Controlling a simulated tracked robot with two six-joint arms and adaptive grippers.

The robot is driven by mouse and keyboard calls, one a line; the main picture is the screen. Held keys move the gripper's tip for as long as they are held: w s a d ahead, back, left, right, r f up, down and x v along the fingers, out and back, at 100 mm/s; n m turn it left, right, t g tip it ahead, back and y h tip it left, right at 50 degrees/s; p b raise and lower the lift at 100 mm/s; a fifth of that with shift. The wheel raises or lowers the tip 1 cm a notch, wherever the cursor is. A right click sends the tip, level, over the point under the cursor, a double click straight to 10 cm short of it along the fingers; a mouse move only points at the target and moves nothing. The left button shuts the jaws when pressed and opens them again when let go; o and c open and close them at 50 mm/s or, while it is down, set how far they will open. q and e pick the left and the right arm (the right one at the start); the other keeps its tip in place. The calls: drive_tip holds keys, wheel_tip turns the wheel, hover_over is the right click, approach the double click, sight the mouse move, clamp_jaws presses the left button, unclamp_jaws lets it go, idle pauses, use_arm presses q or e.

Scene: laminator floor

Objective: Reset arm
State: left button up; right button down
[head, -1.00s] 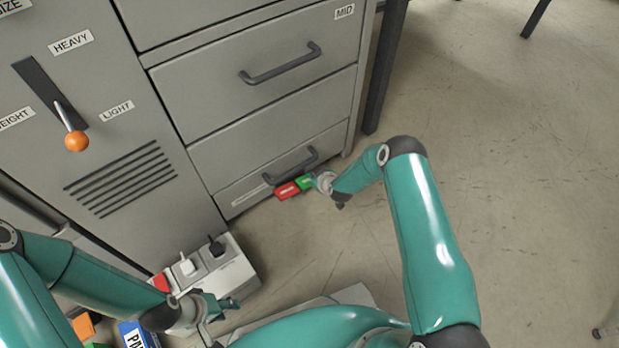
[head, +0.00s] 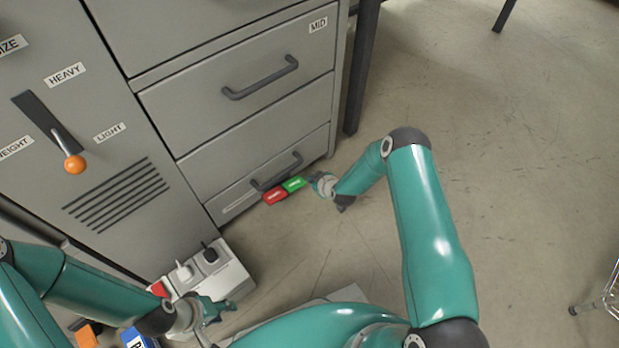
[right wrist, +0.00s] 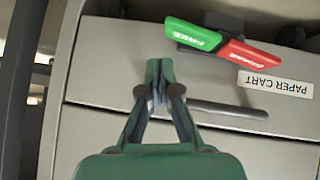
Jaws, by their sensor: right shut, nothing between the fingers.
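My right gripper (head: 312,177) is shut and empty in front of the bottom drawer (head: 235,198) of the grey cabinet. In the right wrist view its fingertips (right wrist: 159,66) meet beside the dark drawer handle (right wrist: 225,108).
The white socket box (head: 225,275) with plugs stands on the floor at the cabinet's foot. A lever with an orange knob (head: 75,165) sticks out of the cabinet. A dark table leg (head: 362,70) stands to its right.

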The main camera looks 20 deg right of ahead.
use_arm(q)
drive_tip(key=shift+s+d+r, duration=0.1)
drive_tip(key=shift+s+r, duration=0.05)
drive_tip(key=shift+r, duration=0.4)
use_arm(e)
drive_tip(key=shift+s+d+r, duration=0.45)
drive_tip(key=shift+s+r, duration=0.1)
drive_tip(key=shift+r, duration=0.15)
drive_tip(key=w+a+r, duration=0.2)
drive_tip(key=a+r, duration=0.1)
drive_tip(key=r, duration=0.2)
drive_tip(key=s+a+r+g+y, duration=0.1)
drive_tip(key=s+a+r+y, duration=0.1)
drive_tip(key=s+a, duration=0.4)
drive_tip(key=s+a+r+m+g+y, duration=0.1)
drive_tip(key=s+a+m+g, duration=0.25)
drive_tip(key=s, duration=0.95)
drive_tip(key=s+a+r+m+g, duration=0.15)
drive_tip(key=s+g, duration=0.25)
drive_tip(key=s, duration=1)
use_arm(q)
wheel_tip(320, 180, up, 33)
drive_tip(key=p, duration=3.3)
drive_tip(key=shift+p, duration=0.3)
use_arm(e)
wheel_tip(320, 180, up, 33)
drive_tip(key=m, duration=0.1)
drive_tip(key=shift+w+a+m, duration=0.15)
drive_tip(key=shift+w+m, duration=0.15)
drive_tip(key=shift+w, duration=0.1)
